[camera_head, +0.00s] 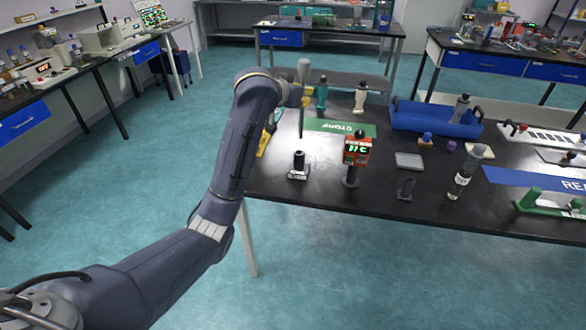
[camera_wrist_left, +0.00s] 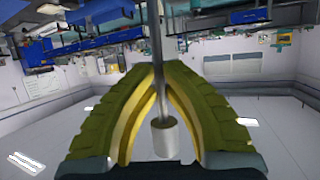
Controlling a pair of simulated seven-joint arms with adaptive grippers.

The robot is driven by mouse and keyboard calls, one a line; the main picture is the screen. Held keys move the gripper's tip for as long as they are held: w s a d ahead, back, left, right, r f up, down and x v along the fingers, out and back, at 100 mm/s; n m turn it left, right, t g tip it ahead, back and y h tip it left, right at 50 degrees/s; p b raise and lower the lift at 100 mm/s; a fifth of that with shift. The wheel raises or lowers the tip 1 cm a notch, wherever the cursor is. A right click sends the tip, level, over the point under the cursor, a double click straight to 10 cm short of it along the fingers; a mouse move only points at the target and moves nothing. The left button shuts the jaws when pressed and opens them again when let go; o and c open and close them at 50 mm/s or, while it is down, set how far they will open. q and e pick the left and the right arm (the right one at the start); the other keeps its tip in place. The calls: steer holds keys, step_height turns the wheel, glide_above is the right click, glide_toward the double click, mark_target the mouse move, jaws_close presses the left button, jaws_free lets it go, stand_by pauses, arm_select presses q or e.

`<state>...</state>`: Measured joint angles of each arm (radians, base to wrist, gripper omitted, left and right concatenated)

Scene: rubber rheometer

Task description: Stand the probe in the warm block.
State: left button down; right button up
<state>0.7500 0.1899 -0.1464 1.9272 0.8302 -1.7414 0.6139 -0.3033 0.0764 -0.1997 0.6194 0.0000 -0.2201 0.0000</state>
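My left gripper (camera_head: 300,93) is raised above the near table's left part. In the left wrist view, its olive fingers (camera_wrist_left: 158,76) close around a thin metal rod, the probe (camera_wrist_left: 156,35), which has a pale grey cylinder on one end. In the head view the probe (camera_head: 300,126) hangs about upright, its lower tip clear of the table. An orange-red block with a green display, seemingly the warm block (camera_head: 358,157), stands right of and below the probe, apart from it; the display seems to read 37 C. Its socket cannot be made out. My right gripper is in neither view.
A small black upright holder (camera_head: 299,162) stands below the probe. A green mat (camera_head: 342,127) lies behind, with teal and cream bottles beyond it. A blue tray (camera_head: 420,117), a grey plate (camera_head: 409,160) and a dark stand (camera_head: 406,188) are to the right.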

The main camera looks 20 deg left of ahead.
arm_select(q)
steer(key=w+a+r, duration=0.1)
steer(key=w+a, duration=0.1)
steer(key=w, duration=0.4)
step_height(320, 180, down, 19)
steer(key=shift+w+a+m+h, duration=0.15)
steer(key=shift+a+m+h, duration=0.15)
steer(key=shift+h, duration=0.1)
steer(key=shift+f, duration=0.25)
steer(key=c, duration=1.6)
jaws_free()
steer(key=shift+o, duration=0.2)
steer(key=shift+r, duration=0.1)
